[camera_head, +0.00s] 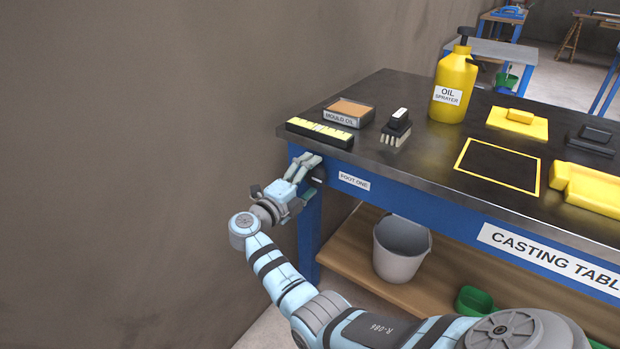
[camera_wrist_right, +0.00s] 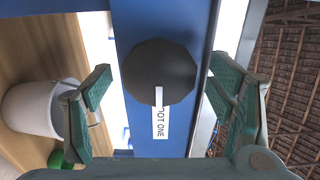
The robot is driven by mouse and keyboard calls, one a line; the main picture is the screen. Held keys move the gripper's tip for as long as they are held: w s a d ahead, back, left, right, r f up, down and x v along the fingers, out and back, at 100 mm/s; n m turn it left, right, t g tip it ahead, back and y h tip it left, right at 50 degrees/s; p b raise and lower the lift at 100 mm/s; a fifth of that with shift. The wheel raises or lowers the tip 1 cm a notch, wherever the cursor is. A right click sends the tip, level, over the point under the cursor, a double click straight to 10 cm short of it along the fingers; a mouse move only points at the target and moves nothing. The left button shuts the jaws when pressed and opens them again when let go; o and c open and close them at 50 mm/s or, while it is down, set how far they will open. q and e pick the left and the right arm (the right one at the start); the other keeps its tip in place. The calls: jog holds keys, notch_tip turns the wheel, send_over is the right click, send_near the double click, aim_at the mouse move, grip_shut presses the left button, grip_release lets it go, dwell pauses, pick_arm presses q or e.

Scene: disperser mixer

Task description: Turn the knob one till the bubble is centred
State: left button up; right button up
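My right gripper (camera_head: 311,178) is at the table's left corner in the head view. In the right wrist view its green finger pads stand apart on either side of the knob, with gaps visible, so it is open. A yellow and black spirit level (camera_head: 320,132) lies on the tabletop above this corner; its bubble is too small to tell. My left gripper is out of view.
The casting table (camera_head: 400,170) carries a mould oil tray (camera_head: 349,112), a brush (camera_head: 396,128), a yellow oil sprayer (camera_head: 454,85) and yellow pieces. A grey bucket (camera_head: 401,250) stands on the lower shelf. A brown wall (camera_head: 130,170) is at left, with free space before it.

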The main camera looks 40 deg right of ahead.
jog(key=v, duration=0.7)
jog(key=shift+a, duration=0.25)
jog(key=shift+s, duration=0.1)
